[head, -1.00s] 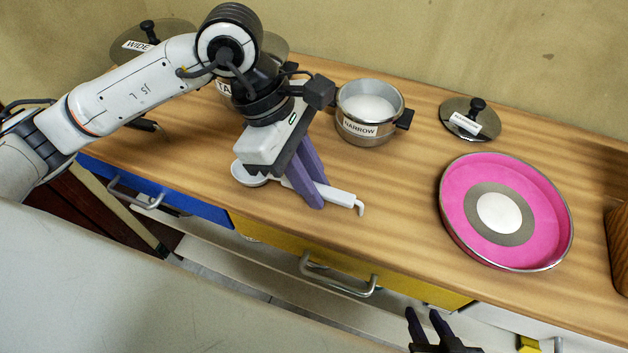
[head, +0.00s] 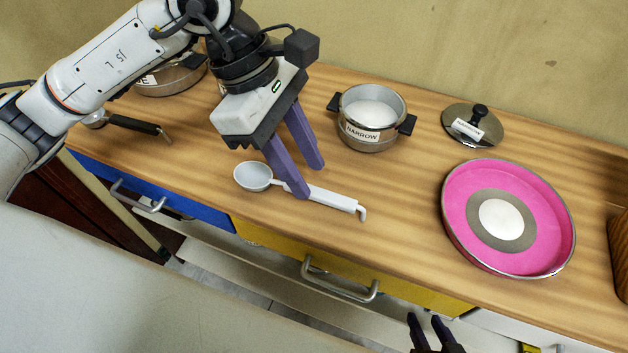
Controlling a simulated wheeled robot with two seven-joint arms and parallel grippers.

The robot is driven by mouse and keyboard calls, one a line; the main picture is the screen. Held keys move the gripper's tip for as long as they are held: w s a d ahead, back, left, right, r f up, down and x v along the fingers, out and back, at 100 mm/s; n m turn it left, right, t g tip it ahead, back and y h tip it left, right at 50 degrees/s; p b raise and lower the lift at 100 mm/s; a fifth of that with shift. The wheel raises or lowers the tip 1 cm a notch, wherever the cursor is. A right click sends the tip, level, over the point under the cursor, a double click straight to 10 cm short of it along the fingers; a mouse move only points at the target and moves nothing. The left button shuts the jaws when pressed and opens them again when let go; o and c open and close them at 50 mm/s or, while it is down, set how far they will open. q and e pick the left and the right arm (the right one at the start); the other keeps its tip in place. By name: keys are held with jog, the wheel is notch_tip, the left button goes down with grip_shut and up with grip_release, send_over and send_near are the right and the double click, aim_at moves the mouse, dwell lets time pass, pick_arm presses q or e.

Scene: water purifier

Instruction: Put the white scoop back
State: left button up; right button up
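The white scoop (head: 325,198) lies on the wooden counter near its front edge. Its round bowl points left and its hooked handle end points right. My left gripper (head: 308,181) is open, with its two purple fingers apart. It is above and behind the scoop, and the nearer fingertip overlaps the handle in the view. I cannot tell whether that fingertip touches it. My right gripper (head: 425,318) shows only partly at the bottom edge, its fingers apart, below the counter front and away from the scoop.
Behind the scoop stands a pot labelled NARROW (head: 370,118). A lid (head: 473,125) and a pink round pan (head: 460,238) are to the right. A black-handled scoop (head: 135,124) lies at left. Blue (head: 190,203) and yellow (head: 400,286) drawer fronts are below.

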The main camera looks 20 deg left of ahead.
pick_arm(q)
jog(key=v, duration=0.6)
jog(key=shift+r, duration=0.35)
